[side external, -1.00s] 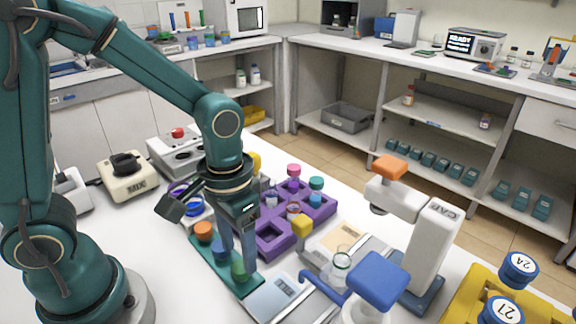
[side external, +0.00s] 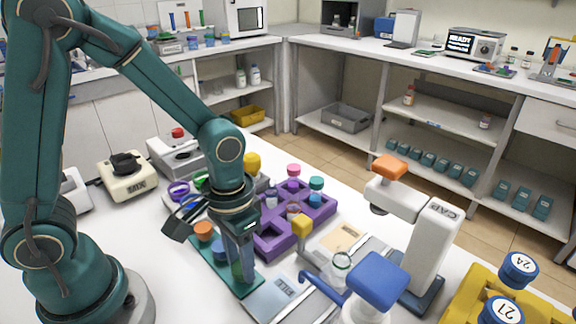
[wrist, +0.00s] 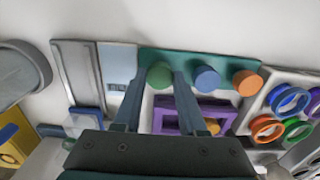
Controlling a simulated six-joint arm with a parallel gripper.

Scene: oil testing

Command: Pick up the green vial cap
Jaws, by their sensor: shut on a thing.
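The green vial cap (wrist: 160,76) sits between my gripper's two fingers in the wrist view, at the end of a green rack strip (side external: 222,268). A blue cap (wrist: 207,78) and an orange cap (wrist: 246,83) stand beside it in a row on the same strip. My gripper (side external: 242,274) points down at the strip's near end in the side view, shut on the green cap. The fingers hide most of that cap there. I cannot tell whether it is lifted off the strip.
A purple rack (side external: 270,241) with colored caps stands just behind the strip. A flat plate marked FILL (side external: 276,293) and a capping machine (side external: 428,240) are to the right. Colored rings (wrist: 291,99) lie beyond the orange cap.

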